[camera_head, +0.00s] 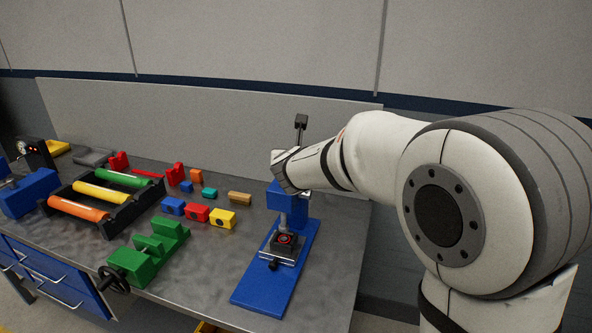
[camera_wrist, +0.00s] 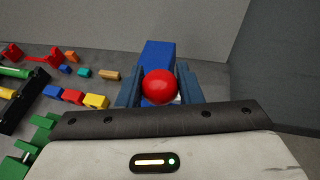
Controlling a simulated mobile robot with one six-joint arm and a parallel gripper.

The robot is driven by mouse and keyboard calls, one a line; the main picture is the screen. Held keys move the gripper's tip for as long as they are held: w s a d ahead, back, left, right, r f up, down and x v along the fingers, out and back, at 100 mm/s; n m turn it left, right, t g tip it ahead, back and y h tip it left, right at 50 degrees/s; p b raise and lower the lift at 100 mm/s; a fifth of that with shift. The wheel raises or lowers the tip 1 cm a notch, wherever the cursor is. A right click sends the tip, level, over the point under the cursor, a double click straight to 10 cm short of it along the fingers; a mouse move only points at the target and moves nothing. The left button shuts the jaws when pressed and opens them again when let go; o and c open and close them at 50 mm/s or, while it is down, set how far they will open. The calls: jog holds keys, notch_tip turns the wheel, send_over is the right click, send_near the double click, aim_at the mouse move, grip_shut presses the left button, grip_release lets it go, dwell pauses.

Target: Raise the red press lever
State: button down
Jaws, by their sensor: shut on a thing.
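The blue press (camera_head: 265,280) stands at the right end of the metal workbench, with a dark block and a red ring under its ram. Its red lever knob (camera_wrist: 160,87) shows in the wrist view, between the two dark blue fingers of my gripper (camera_wrist: 159,88). The gripper is shut on the red knob. The blue press column (camera_wrist: 158,54) is just beyond it. In the head view my arm hides the knob and the fingers, and the lever's rod cannot be made out.
A green vise (camera_head: 150,250) stands left of the press. A grey panel (camera_head: 200,120) stands behind the workbench (camera_head: 205,285). The bench's right edge is close to the press.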

jog(key=shift+w+d+r, duration=0.15)
jog(key=shift+w+r, duration=0.1)
jog(key=shift+w, duration=0.2)
jog(key=shift+w+d+r, duration=0.15)
jog(key=shift+w+r, duration=0.05)
jog(key=shift+w, duration=0.25)
jog(key=c, duration=1)
grip_release()
jog(key=shift+f, duration=0.1)
jog(key=shift+c, duration=0.2)
jog(key=v, duration=0.7)
jog(key=shift+s, duration=0.35)
